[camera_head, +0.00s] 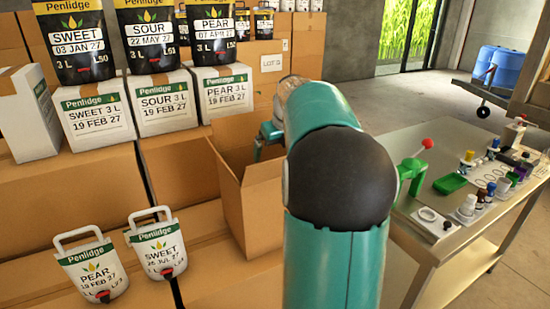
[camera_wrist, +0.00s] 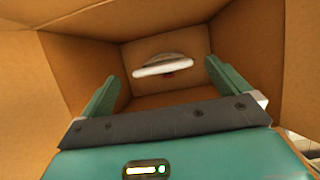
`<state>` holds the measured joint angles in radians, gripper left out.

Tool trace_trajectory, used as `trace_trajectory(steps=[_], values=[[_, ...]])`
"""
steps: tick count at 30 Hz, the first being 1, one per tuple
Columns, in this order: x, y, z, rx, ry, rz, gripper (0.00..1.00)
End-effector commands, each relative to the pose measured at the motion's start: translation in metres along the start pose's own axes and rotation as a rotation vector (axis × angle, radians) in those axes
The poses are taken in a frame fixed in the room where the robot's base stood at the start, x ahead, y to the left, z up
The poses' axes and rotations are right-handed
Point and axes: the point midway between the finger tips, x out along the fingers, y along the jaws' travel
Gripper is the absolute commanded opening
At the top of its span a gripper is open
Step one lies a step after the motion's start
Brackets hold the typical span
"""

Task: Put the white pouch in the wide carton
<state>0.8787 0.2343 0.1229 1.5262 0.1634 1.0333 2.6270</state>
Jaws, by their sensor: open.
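The wide carton (camera_head: 262,205) stands open with its flaps up, beside my arm in the head view. The wrist view looks down into its brown inside (camera_wrist: 60,75). In the head view my gripper (camera_head: 268,137) is partly hidden by my arm.
Two white handled pouches, PEAR (camera_head: 93,272) and SWEET (camera_head: 158,250), stand on boxes at lower left. White cartons (camera_head: 163,103) carry black pouches (camera_head: 147,35) behind. A steel table (camera_head: 440,240) with bottles and a green press (camera_head: 415,172) stands right. Open floor lies beyond.

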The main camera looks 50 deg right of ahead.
Motion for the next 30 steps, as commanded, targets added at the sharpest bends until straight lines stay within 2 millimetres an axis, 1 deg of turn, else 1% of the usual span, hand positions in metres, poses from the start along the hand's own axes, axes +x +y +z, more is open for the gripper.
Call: trace_trajectory(steps=[1, 6, 9, 12, 15, 18, 30], values=[[-0.013, 0.001, 0.001, -0.002, -0.005, -0.002, 1.00], [-0.051, 0.000, 0.001, -0.001, -0.005, -0.002, 1.00], [-0.070, 0.001, 0.001, -0.001, -0.003, -0.001, 1.00], [-0.083, 0.001, 0.001, -0.001, -0.001, 0.000, 1.00], [-0.091, 0.001, 0.001, -0.001, -0.002, 0.000, 1.00], [-0.094, 0.001, 0.000, -0.001, -0.001, 0.001, 1.00], [-0.094, 0.001, 0.000, -0.001, -0.001, 0.001, 1.00]])
